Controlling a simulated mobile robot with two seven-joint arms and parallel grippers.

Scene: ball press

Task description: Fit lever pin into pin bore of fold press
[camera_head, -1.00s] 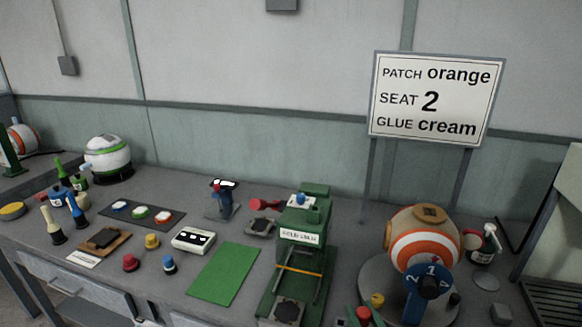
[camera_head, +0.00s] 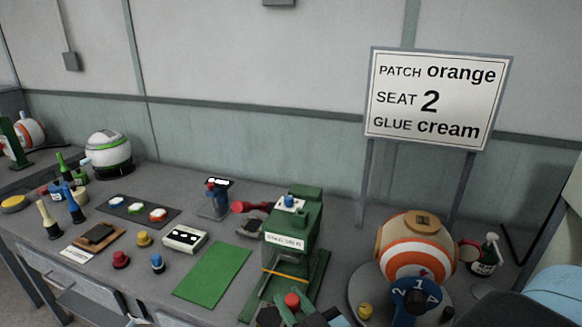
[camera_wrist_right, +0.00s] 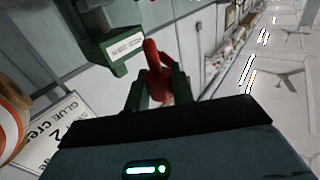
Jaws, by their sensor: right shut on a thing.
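The fold press (camera_head: 306,217) is a green machine with a white label on its front and an orange band across its lower part. Its pin bore cannot be made out. My right gripper (camera_head: 291,313) is at the bottom edge of the head view, low in front of the press. It is shut on the red lever, whose round red end (camera_head: 292,299) shows between the fingers. In the right wrist view the red lever (camera_wrist_right: 154,62) stands up from between the green fingers (camera_wrist_right: 155,90), apart from the press (camera_wrist_right: 108,40) in the picture. My left gripper is not in view.
A striped ball (camera_head: 410,250) sits on a round stand right of the press, with a blue numbered piece (camera_head: 416,296) in front. A green mat (camera_head: 213,274) lies left of the press. Another red-handled thing (camera_head: 252,208) is behind it. A sign (camera_head: 437,98) stands behind.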

